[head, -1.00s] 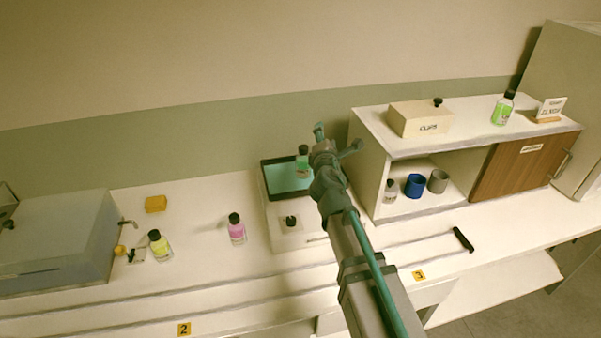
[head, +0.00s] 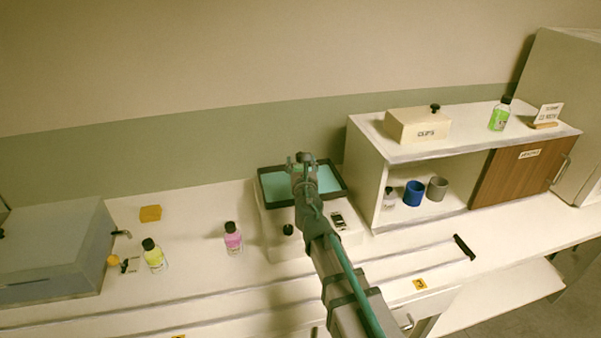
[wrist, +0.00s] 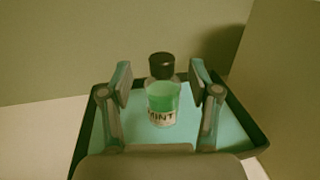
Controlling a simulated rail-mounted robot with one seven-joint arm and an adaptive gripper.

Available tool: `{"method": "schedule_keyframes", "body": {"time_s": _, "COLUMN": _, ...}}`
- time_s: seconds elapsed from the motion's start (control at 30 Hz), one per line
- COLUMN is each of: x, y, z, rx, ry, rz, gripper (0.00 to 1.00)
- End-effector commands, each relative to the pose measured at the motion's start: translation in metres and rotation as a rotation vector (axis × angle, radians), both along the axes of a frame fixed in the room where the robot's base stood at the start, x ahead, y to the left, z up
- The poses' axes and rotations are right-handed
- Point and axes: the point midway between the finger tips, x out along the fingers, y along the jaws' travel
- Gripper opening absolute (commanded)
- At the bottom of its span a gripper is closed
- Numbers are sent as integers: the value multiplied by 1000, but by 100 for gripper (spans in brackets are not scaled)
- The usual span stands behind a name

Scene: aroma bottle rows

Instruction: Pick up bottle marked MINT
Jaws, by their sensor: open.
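The MINT bottle (wrist: 161,98), with green liquid, a black cap and a label reading MINT, stands upright on the teal-lined tray (wrist: 236,133) in the wrist view. My gripper (wrist: 159,82) is open, with one finger on each side of the bottle and a gap visible on both sides. In the head view my gripper (head: 301,160) is over the dark-rimmed tray (head: 271,201) and hides the bottle there.
A yellow bottle (head: 153,257) and a pink bottle (head: 232,239) stand on the counter at left. The shelf unit (head: 372,146) at right carries a CLIPS box (head: 417,125) and another green bottle (head: 499,116). A blue cup (head: 413,193) is inside it.

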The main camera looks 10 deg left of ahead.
Motion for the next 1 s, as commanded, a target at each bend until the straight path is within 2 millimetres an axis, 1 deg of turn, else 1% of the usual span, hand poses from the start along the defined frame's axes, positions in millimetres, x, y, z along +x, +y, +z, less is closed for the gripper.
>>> {"method": "schedule_keyframes", "body": {"time_s": 0.17, "x": 16, "y": 4, "z": -1, "rx": 0, "ry": 0, "rz": -1, "gripper": 62}}
{"method": "schedule_keyframes", "body": {"time_s": 0.3, "x": 36, "y": 9, "z": -2, "rx": 1, "ry": 1, "rz": -2, "gripper": 62}}
{"method": "schedule_keyframes", "body": {"time_s": 0.4, "x": 47, "y": 11, "z": -2, "rx": 0, "ry": 0, "rz": -2, "gripper": 62}}
{"method": "schedule_keyframes", "body": {"time_s": 0.5, "x": 50, "y": 12, "z": -2, "rx": 1, "ry": 0, "rz": -1, "gripper": 62}}
{"method": "schedule_keyframes", "body": {"time_s": 0.67, "x": 49, "y": 12, "z": -2, "rx": 1, "ry": 0, "rz": -1, "gripper": 62}}
{"method": "schedule_keyframes", "body": {"time_s": 0.7, "x": 49, "y": 12, "z": -2, "rx": 1, "ry": 0, "rz": -1, "gripper": 60}}
{"method": "schedule_keyframes", "body": {"time_s": 0.87, "x": 49, "y": 12, "z": -2, "rx": 1, "ry": 0, "rz": -1, "gripper": 33}}
{"method": "schedule_keyframes", "body": {"time_s": 1.0, "x": 49, "y": 12, "z": -2, "rx": 1, "ry": 0, "rz": -1, "gripper": 10}}
